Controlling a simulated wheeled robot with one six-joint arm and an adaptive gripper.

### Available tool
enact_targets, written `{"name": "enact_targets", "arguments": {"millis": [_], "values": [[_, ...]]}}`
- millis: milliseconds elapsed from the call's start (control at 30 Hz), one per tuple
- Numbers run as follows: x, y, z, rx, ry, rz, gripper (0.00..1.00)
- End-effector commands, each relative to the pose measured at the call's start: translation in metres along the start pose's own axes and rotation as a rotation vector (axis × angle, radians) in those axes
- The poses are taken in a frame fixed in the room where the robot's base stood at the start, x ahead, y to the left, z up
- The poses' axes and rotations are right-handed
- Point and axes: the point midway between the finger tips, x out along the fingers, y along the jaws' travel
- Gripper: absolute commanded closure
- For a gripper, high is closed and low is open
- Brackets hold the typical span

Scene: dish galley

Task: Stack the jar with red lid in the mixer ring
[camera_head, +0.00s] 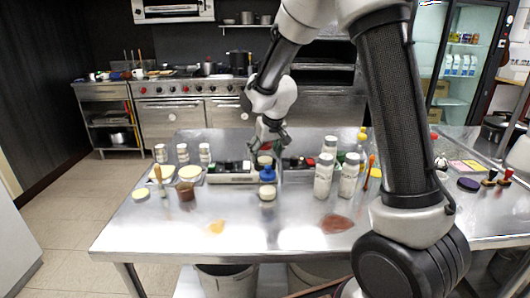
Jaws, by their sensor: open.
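My gripper (269,138) is open and points down over the back middle of the steel table. A small red top (265,147), which looks like the red lid of a jar, shows just below and between the fingers. The fingers partly hide it, and I cannot tell whether they touch it. Its jar body is not clear behind a pale-topped container and a blue-lidded jar (267,174) in front. I cannot make out the mixer ring for certain among the crowded items.
The steel table (180,235) is bare along its front left, apart from an orange stain and a reddish stain. Two white bottles (323,176) stand right of the gripper. A cream-topped jar (267,192) stands in front. Several small white jars stand at the left.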

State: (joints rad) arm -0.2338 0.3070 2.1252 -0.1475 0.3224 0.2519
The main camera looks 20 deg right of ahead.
Motion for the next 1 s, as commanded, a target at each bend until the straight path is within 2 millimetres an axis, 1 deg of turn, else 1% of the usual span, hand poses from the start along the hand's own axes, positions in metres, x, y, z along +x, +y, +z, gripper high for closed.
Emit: {"name": "enact_targets", "arguments": {"millis": [67, 167, 267, 500, 600, 733, 933, 1000], "values": [[-0.002, 0.0, -0.001, 0.0, 0.001, 0.0, 0.29], [-0.01, 0.0, -0.004, 0.0, 0.004, -0.001, 0.29], [-0.028, 0.0, -0.004, 0.0, 0.006, -0.001, 0.29], [-0.084, 0.0, -0.004, 0.0, 0.007, -0.001, 0.29], [-0.103, 0.0, -0.003, 0.0, 0.004, -0.001, 0.29], [-0.119, 0.0, -0.003, 0.0, 0.002, 0.0, 0.29], [-0.127, 0.0, -0.002, 0.0, 0.0, 0.0, 0.29], [-0.133, 0.004, 0.002, 0.004, 0.002, 0.001, 0.29]]}}
